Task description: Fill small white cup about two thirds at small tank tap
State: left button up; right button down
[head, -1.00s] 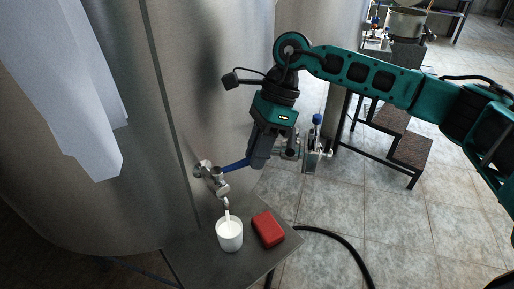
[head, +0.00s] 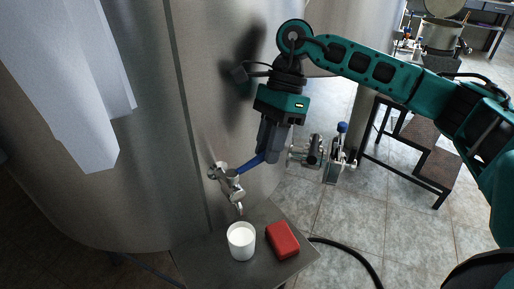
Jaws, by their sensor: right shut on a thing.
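The small white cup (head: 241,243) stands upright on a dark metal shelf (head: 208,262), below the spout of the small tank tap (head: 231,188). White shows inside the cup, but white liquid in a white cup makes the level hard to read. No stream shows between spout and cup. The tap has a blue lever (head: 250,165) pointing right and slightly up. My right gripper (head: 264,155) comes down from above and is shut on the end of this lever.
A red block (head: 282,240) lies on the shelf just right of the cup. The big steel tank wall (head: 140,190) stands close behind. A larger valve with a blue knob (head: 337,155) is to the right, before dark steps (head: 425,155). A black hose (head: 350,258) crosses the floor.

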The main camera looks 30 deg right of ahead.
jog(key=shift+f, duration=0.15)
jog(key=c, duration=1)
grip_release()
jog(key=shift+o, duration=0.2)
jog(key=p+v, duration=0.1)
jog(key=v, duration=1.2)
